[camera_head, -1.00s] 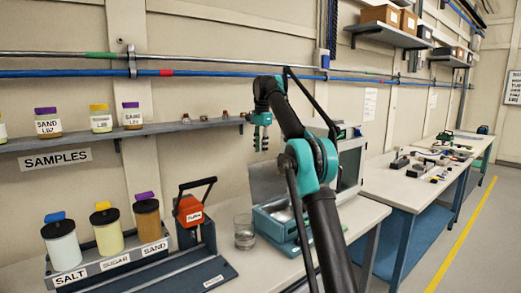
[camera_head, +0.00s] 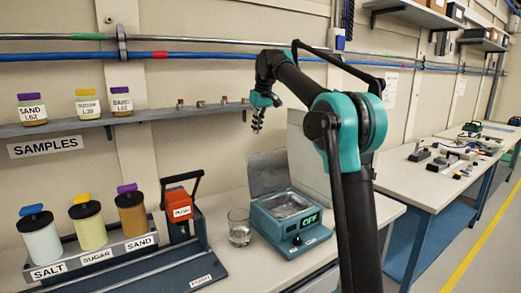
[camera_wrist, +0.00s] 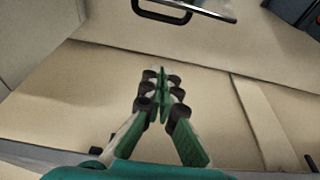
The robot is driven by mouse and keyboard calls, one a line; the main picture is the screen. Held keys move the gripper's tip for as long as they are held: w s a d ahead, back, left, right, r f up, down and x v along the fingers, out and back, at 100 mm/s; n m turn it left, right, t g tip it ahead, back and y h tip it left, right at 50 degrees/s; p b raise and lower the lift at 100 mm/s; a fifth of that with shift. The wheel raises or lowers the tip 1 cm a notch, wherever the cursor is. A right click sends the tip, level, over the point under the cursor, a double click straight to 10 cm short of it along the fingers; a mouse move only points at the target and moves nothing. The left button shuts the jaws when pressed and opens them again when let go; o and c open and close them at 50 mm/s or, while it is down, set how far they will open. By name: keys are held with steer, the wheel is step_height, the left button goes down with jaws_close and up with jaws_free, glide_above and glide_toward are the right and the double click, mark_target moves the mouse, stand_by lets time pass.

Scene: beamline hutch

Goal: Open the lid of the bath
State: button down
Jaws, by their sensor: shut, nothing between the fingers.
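The bath (camera_head: 300,236) is a teal box with a lit OFF display and a dark knob on its front, on the bench right of the glass. Its grey lid (camera_head: 267,172) stands raised at the back edge, and the silvery inside of the bath shows from above. My gripper (camera_head: 257,127) hangs in the air above the lid, apart from it, with its fingers pointing down. In the wrist view my gripper (camera_wrist: 160,85) is shut and empty. The bath cannot be made out for sure in the wrist view.
A glass (camera_head: 239,228) stands close left of the bath. Left of it are an orange device (camera_head: 181,205) and a rack of salt, sugar and sand jars (camera_head: 90,225). A shelf (camera_head: 75,138) with small jars runs along the wall behind. A pale box stands behind the bath.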

steer(key=x, duration=1)
steer(key=s+d, duration=0.2)
steer(key=s, duration=0.1)
steer(key=shift+s+d+r, duration=0.1)
steer(key=shift+s+d+r+t+y, duration=0.25)
steer(key=shift+s+d+r, duration=0.2)
steer(key=shift+s, duration=0.25)
steer(key=shift+s+d+r+t+y, duration=0.15)
steer(key=shift+s+d+r+t, duration=0.15)
steer(key=shift+s+d, duration=0.3)
steer(key=shift+a, duration=0.1)
